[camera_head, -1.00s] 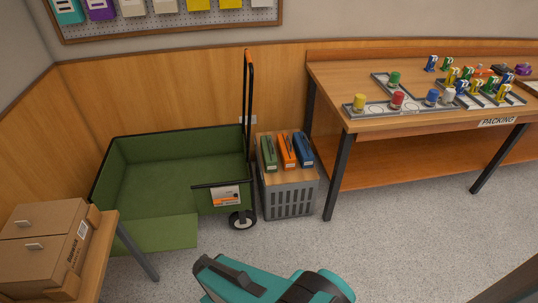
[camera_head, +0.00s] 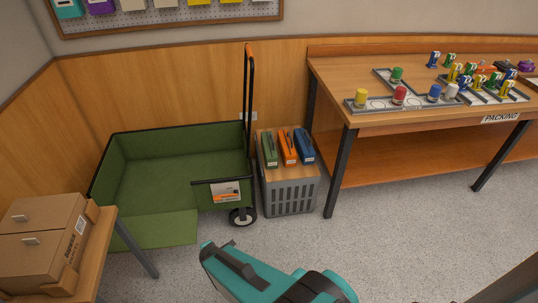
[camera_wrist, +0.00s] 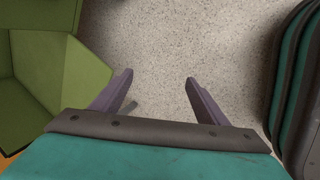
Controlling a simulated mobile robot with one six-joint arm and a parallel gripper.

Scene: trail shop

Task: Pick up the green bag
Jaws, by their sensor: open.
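The green bag (camera_head: 269,150) is a slim upright shape with a pale label at its lower front. It stands on a wooden board on top of a grey slotted crate (camera_head: 291,194), left of an orange bag (camera_head: 287,147) and a blue bag (camera_head: 304,147). My gripper is low in the head view, in front of the crate and well apart from the bag; its fingers are mostly hidden by my arm there. In the wrist view my gripper (camera_wrist: 158,83) is open and empty over bare speckled floor. The green bag cannot be made out in the wrist view.
A green wagon (camera_head: 155,230) with a black handle stands left of the crate, its flap lowered. A packing table (camera_head: 430,116) with jars and small bottles is at right. Cardboard boxes (camera_head: 38,247) sit on a table at lower left. The floor (camera_head: 400,250) between is clear.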

